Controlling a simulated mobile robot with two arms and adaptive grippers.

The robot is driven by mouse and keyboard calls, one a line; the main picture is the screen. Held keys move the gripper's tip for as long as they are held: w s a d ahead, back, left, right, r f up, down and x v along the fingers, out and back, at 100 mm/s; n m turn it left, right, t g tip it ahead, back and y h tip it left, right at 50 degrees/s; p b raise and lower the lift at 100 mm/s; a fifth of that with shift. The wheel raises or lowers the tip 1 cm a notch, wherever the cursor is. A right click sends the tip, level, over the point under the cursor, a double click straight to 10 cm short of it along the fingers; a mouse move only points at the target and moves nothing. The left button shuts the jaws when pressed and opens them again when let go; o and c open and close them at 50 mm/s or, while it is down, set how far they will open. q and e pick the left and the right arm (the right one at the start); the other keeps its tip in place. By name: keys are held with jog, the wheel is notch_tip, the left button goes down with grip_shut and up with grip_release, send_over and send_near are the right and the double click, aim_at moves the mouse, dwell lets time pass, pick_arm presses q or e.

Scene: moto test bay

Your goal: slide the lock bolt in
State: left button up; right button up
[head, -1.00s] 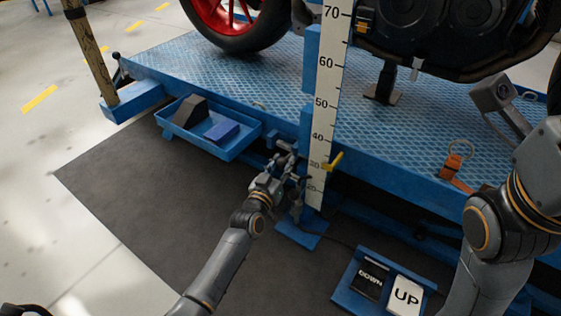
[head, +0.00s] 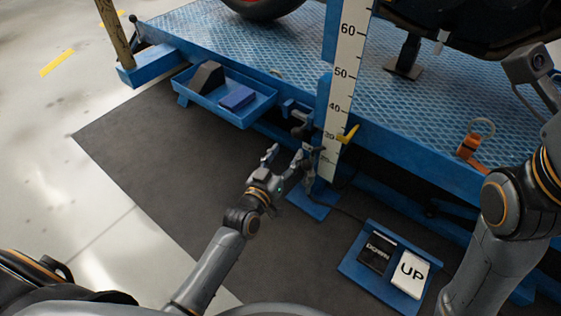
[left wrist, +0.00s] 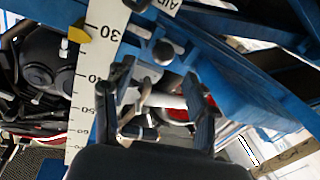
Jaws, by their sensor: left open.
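The lock bolt (head: 300,115) is a grey metal rod with a dark knob, in a blue bracket on the lift's side beside the height scale. In the left wrist view a grey round-ended piece (left wrist: 163,52), which looks like the bolt's end or knob, shows beyond the fingers. My left gripper (head: 290,158) is open and empty, below and in front of the bolt and apart from it. Its two fingers (left wrist: 158,110) stand spread in the left wrist view. How far the bolt is in cannot be told. My right arm shows at the right, but its gripper does not.
The height scale (head: 346,75) with a yellow pointer (head: 348,134) stands just right of the bolt. A blue tray (head: 255,110) hangs on the lift's side to the left. A DOWN/UP pedal box (head: 350,266) lies on the floor. The dark mat (head: 150,150) at left is clear.

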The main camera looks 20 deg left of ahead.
pick_arm(q)
jog(key=shift+s+a, duration=0.2)
jog(key=shift+s, duration=1.35)
jog(key=shift+r, duration=0.15)
